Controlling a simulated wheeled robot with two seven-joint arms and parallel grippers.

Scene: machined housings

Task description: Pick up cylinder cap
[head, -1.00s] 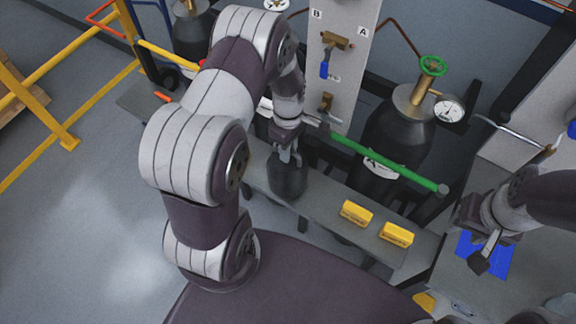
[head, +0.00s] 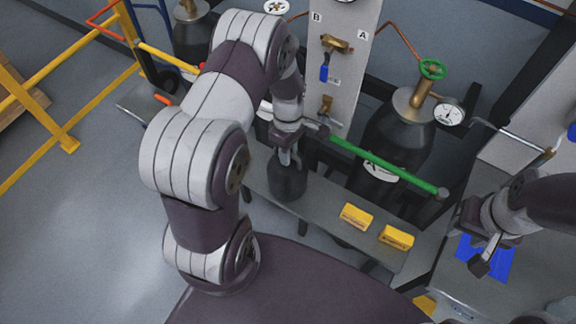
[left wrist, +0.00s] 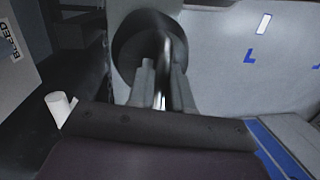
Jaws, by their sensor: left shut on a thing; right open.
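The cylinder cap (head: 287,183) is a dark grey, rounded cup shape in the head view, at the grey shelf below the panel. My left gripper (head: 286,158) is above it and shut on its top. In the left wrist view the cap (left wrist: 128,50) is a dark round form beyond the fingers, and the left fingers (left wrist: 162,85) close at it. Part of the cap is hidden by the fingers. I cannot tell whether its base touches the shelf. My right gripper (head: 486,258) is open and empty above a blue patch at the right.
Two yellow blocks (head: 356,216) (head: 396,237) lie on the grey shelf (head: 325,215). A black gas cylinder (head: 392,145) with a green valve wheel (head: 432,69) and gauge (head: 449,112) stands behind. A green bar (head: 385,167) crosses in front of it. A valve panel (head: 338,60) stands behind my left gripper.

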